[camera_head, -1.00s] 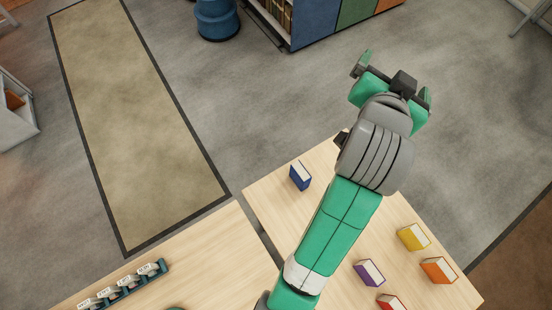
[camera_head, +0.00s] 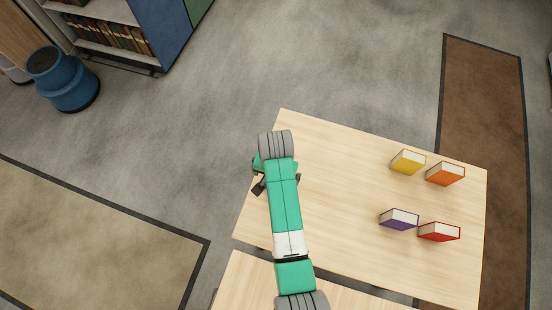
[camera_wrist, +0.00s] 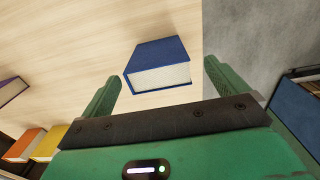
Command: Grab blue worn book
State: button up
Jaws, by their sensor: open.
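The blue book (camera_wrist: 158,60) lies on the light wooden table in the wrist view, with its white page edge facing my gripper. My gripper (camera_wrist: 160,85) is open, with one green finger to the left of the book and one to the right. The book is between or just beyond the fingertips, and nothing is held. In the head view my gripper (camera_head: 258,178) is at the table's left side, mostly behind my arm. The blue book is hidden there.
On the wooden table (camera_head: 335,195), yellow (camera_head: 407,162), orange (camera_head: 445,174), purple (camera_head: 399,219) and red (camera_head: 440,232) books lie to the right. The middle of the table is clear. A blue stool (camera_head: 62,80) and a bookshelf (camera_head: 115,35) stand on the floor at upper left.

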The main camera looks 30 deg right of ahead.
jog(key=f, duration=0.4)
jog(key=shift+d+f+b, duration=0.25)
jog(key=shift+f+b, duration=0.15)
jog(key=c, duration=1.2)
jog(key=shift+o, duration=0.2)
jog(key=shift+r, duration=0.2)
jog(key=shift+r, duration=0.3)
jog(key=r, duration=0.1)
jog(key=r+p, duration=0.1)
jog(key=shift+s+r, duration=0.3)
jog(key=shift+r, duration=0.1)
jog(key=s+d+r+p, duration=0.1)
jog(key=s, duration=1.4)
jog(key=shift+s+d+r, duration=0.15)
jog(key=shift+d, duration=0.25)
